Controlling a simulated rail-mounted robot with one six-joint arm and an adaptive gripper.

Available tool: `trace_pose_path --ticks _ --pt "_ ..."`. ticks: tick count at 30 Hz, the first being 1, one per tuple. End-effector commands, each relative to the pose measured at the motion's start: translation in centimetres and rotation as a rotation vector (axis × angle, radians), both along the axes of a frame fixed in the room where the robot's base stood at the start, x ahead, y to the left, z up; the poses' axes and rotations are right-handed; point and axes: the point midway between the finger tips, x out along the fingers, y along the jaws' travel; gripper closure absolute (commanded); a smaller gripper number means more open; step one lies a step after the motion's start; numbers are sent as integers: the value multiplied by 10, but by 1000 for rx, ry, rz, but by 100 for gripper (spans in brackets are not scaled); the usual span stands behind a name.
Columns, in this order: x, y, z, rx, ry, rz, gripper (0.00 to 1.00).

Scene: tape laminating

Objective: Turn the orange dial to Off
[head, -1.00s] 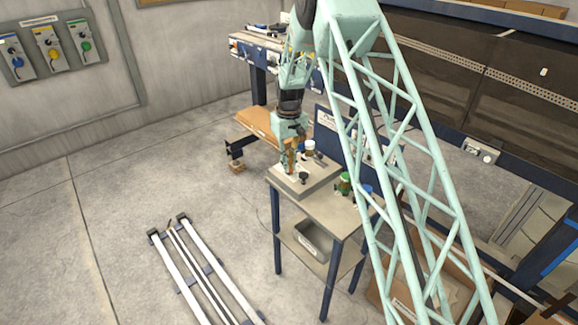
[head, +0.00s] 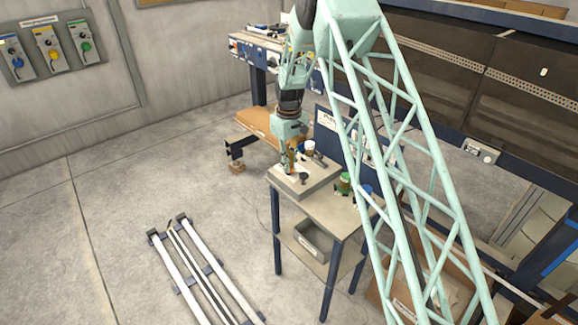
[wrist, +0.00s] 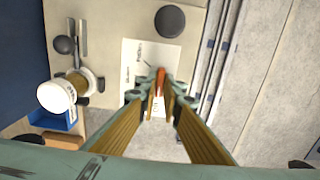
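The orange dial (wrist: 161,80) sits on a white printed label (wrist: 134,62) on the beige table-top panel. The print on the label is too small to read. My gripper (wrist: 160,98) points down at the dial in the wrist view, with its tan-padded fingers close together on both sides of the dial's handle. It appears shut on the dial. In the head view my gripper (head: 290,162) is low over the panel (head: 318,181), and the dial is too small to make out clearly.
A dark round knob (wrist: 170,21) stands beside the label. A white-capped jar (wrist: 56,96) and a blue tray (wrist: 54,120) are at the left of the wrist view. A green-lidded jar (head: 344,181) stands on the small table (head: 336,212). White rails (head: 183,275) lie on the floor.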

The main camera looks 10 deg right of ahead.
Motion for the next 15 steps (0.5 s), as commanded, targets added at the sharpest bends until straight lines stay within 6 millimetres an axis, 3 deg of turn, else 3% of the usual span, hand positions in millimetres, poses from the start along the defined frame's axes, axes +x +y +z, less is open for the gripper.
trace_pose_path --ticks 4,15 --pt "0 0 0 0 0 0 80" --pt "0 0 1 0 0 0 80"
